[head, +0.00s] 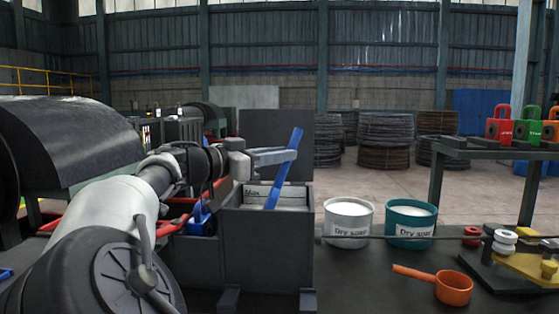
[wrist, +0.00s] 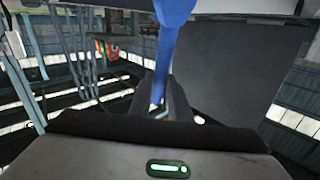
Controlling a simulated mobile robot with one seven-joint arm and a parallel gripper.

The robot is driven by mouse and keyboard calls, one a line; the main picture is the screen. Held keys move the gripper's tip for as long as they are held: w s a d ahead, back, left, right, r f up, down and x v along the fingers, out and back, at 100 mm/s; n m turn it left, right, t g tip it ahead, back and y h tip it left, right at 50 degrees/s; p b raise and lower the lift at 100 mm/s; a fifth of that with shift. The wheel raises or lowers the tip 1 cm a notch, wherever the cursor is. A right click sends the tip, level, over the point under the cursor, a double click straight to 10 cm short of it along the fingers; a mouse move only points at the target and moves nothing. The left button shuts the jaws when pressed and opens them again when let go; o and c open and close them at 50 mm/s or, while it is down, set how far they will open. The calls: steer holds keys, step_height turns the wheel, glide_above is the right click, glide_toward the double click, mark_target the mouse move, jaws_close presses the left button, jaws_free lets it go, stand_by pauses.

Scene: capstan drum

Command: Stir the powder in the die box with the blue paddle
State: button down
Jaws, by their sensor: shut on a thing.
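The blue paddle (head: 284,168) stands tilted over the dark die box (head: 266,247), its top leaning right and its lower end down inside the box opening. Pale powder (head: 285,204) shows inside the box; whether the paddle tip touches it I cannot tell. My gripper (head: 290,155) is shut on the upper part of the paddle, above the box. In the wrist view the blue paddle (wrist: 160,70) runs between the dark fingers (wrist: 163,100).
The box's lid (head: 276,150) stands open behind it. A white bucket (head: 346,222) and a teal bucket (head: 410,222) of dry soap stand to the right. An orange scoop (head: 452,288) lies on the bench at front right. Red, green and orange padlocks hang or stand on a rack (head: 470,146).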

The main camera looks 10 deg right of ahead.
step_height(320, 180, up, 10)
steer(key=p, duration=0.4)
steer(key=shift+f, duration=0.2)
steer(key=shift+d, duration=0.15)
stand_by(1.0)
